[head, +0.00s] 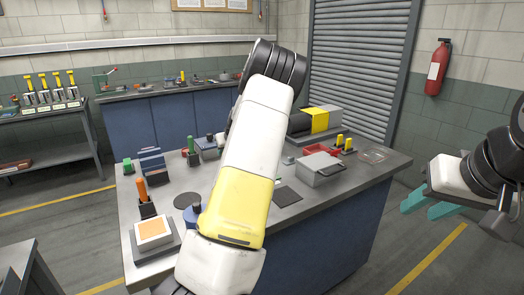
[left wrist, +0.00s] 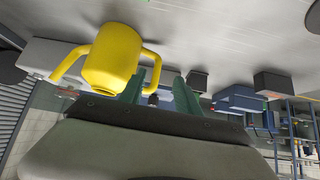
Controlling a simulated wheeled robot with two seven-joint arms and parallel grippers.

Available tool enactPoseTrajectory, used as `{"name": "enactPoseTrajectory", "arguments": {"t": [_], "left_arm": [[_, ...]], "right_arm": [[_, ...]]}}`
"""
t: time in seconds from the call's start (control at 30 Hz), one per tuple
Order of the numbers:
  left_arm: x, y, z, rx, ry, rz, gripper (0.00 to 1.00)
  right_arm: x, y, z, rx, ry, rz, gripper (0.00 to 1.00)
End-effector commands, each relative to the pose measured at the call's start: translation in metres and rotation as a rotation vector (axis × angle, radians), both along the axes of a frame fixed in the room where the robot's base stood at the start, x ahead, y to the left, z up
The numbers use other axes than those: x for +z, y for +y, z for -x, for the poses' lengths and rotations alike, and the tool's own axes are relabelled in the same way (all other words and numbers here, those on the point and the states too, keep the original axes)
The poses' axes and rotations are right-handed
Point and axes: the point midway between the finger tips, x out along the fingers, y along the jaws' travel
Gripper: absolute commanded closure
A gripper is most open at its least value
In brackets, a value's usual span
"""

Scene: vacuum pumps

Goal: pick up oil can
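The yellow oil can (left wrist: 108,58), with a spout and a looped handle, shows in the left wrist view, which looks upside down. It stands on the grey bench surface. My left gripper (left wrist: 160,80) is open there, its green fingers apart. The can's handle is close to the left finger; I cannot tell whether they touch. In the head view my left arm crosses the bench and hides its own gripper, and the can is not visible. My right gripper (head: 428,204), with teal fingers apart, is open and empty, off the bench's right side.
The grey-topped bench (head: 165,195) carries a dark cylinder with a yellow band (head: 320,119), a grey box (head: 319,168), a red tray (head: 320,149) and an orange-topped device (head: 153,232). A second bench stands behind. A fire extinguisher (head: 437,68) hangs at right.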

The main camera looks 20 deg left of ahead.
Motion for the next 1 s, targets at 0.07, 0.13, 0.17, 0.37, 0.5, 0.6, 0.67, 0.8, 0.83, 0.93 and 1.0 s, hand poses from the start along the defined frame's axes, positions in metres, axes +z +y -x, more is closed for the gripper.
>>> {"name": "enactPoseTrajectory", "arguments": {"t": [0.07, 0.13, 0.17, 0.37, 0.5, 0.6, 0.67, 0.8, 0.83, 0.93, 1.0], "left_arm": [[-0.004, 0.005, -0.006, 0.001, -0.003, -0.019, 0.61], [-0.008, 0.009, -0.01, 0.002, -0.004, -0.025, 0.61], [-0.011, 0.011, -0.012, 0.002, -0.004, -0.025, 0.61], [-0.026, 0.022, -0.024, 0.001, -0.005, -0.023, 0.61], [-0.039, 0.035, -0.036, 0.003, -0.003, -0.023, 0.61], [-0.048, 0.041, -0.043, 0.002, -0.003, -0.022, 0.61], [-0.052, 0.043, -0.046, 0.001, -0.002, -0.022, 0.61], [-0.054, 0.046, -0.048, 0.001, -0.004, -0.022, 0.61], [-0.054, 0.045, -0.048, 0.001, -0.004, -0.021, 0.61], [-0.054, 0.045, -0.048, 0.001, -0.004, -0.021, 0.61], [-0.054, 0.045, -0.048, 0.001, -0.004, -0.021, 0.71]], "right_arm": [[0.0, 0.0, 0.0, 0.0, 0.0, 0.0, 0.64], [0.0, 0.0, 0.0, 0.0, 0.0, 0.0, 0.64], [0.0, 0.0, 0.0, 0.0, 0.0, 0.0, 0.64], [0.0, 0.0, 0.0, 0.0, 0.0, 0.0, 0.64], [0.0, 0.0, 0.0, 0.0, 0.0, 0.0, 0.64], [0.0, 0.0, 0.0, 0.0, 0.0, 0.0, 0.64], [0.0, 0.0, 0.0, 0.0, 0.0, 0.0, 0.64], [0.0, 0.0, 0.0, 0.0, 0.0, 0.0, 0.64], [0.0, 0.0, 0.0, 0.0, 0.0, 0.0, 0.64], [0.0, 0.0, 0.0, 0.0, 0.0, 0.0, 0.64], [0.0, 0.0, 0.0, 0.0, 0.0, 0.0, 0.64]]}}
